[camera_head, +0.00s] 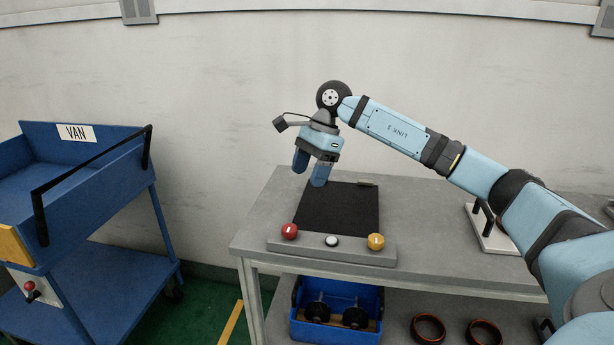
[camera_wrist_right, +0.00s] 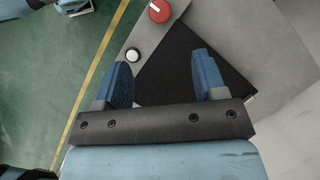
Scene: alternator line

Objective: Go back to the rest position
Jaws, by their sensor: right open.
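My right arm reaches in from the right in the head view. My right gripper (camera_head: 311,170) points down above the back left part of a black mat (camera_head: 338,209) on the grey table (camera_head: 262,222). In the right wrist view its two blue fingers (camera_wrist_right: 165,80) stand wide apart with nothing between them, and the mat (camera_wrist_right: 180,62) lies below. My left gripper is not in the head view.
A panel with a red button (camera_head: 289,231), a white button (camera_head: 332,241) and a yellow button (camera_head: 376,241) edges the mat. A blue cart (camera_head: 100,262) labelled VAN stands left. A blue bin (camera_head: 335,330) and dark rings (camera_head: 428,328) sit on the lower shelf. A fixture (camera_head: 492,238) stands right.

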